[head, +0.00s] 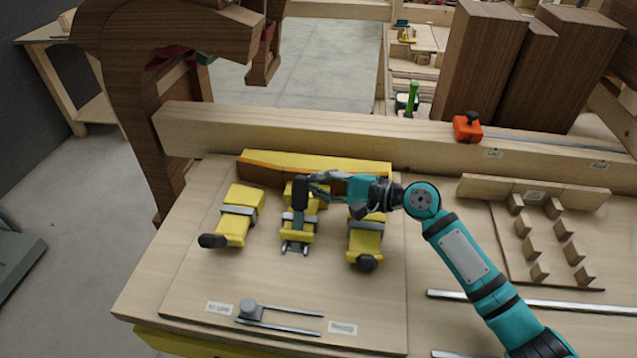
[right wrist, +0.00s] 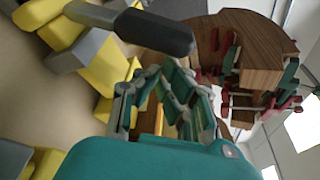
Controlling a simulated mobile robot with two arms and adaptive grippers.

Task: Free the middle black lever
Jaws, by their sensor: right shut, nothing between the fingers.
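My left gripper is out of view.
A left yellow clamp (head: 238,215) and a right yellow clamp (head: 366,238) flank the middle one, their black handles lying toward the front edge. A grey knob with metal rods (head: 250,310) lies in front. An orange block (head: 467,127) sits on the rear beam.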

